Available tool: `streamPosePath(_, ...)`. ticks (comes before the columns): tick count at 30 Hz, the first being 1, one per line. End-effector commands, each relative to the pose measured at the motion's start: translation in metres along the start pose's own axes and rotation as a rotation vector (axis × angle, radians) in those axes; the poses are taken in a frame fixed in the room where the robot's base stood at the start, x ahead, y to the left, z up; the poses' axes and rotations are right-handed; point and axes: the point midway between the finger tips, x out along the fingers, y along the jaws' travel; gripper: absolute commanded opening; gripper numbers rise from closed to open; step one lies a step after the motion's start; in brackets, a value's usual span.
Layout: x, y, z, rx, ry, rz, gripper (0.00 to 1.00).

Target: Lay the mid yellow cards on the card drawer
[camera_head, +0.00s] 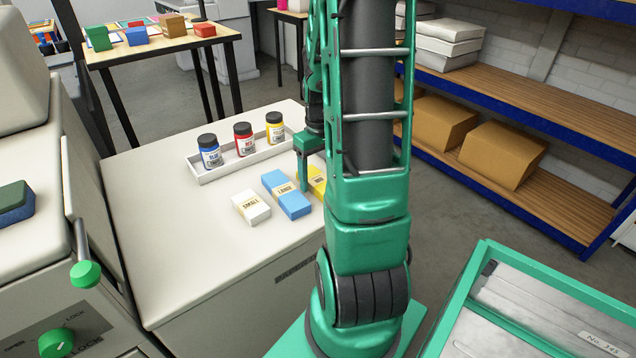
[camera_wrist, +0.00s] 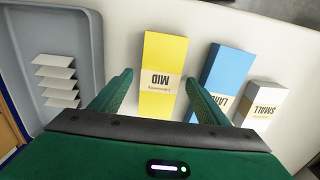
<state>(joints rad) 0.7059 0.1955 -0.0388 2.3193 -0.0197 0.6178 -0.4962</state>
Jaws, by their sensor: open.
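The mid yellow cards, a yellow block with a pale MID band, lie on the pale worktop. In the head view the yellow cards (camera_head: 318,180) are partly hidden by my arm. In the wrist view the yellow cards (camera_wrist: 164,60) lie ahead of and between my fingers. My gripper (camera_wrist: 159,78) is open and empty, one finger on each side of them; I cannot tell its height above them. It also shows in the head view (camera_head: 304,172). A grey tray (camera_wrist: 75,40) with several white slats, apparently the card drawer, is at the wrist view's left; my arm hides it in the head view.
The blue LARGE block (camera_head: 287,194) and white SMALL block (camera_head: 251,207) lie beside the yellow cards. A white tray (camera_head: 208,177) holds blue, red and yellow jars behind them. The worktop's front left (camera_head: 170,250) is clear. Blue-edged shelves (camera_head: 530,190) stand at right.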

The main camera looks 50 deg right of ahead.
Motion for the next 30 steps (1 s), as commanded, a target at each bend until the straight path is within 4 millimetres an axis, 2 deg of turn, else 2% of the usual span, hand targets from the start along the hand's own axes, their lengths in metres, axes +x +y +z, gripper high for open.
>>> streamPosePath(7,0.002,0.0,0.0,0.0,0.001,0.0,0.69)
streamPosePath(8,0.002,0.0,0.0,0.0,0.001,0.0,0.66)
streamPosePath(12,0.002,0.0,0.0,0.0,0.001,0.0,0.33)
streamPosePath(15,0.002,0.0,0.0,0.0,0.001,0.0,0.15)
streamPosePath(25,-0.002,0.0,-0.001,0.0,0.002,0.001,0.15)
streamPosePath(30,-0.018,0.001,-0.001,0.0,0.005,0.003,0.15)
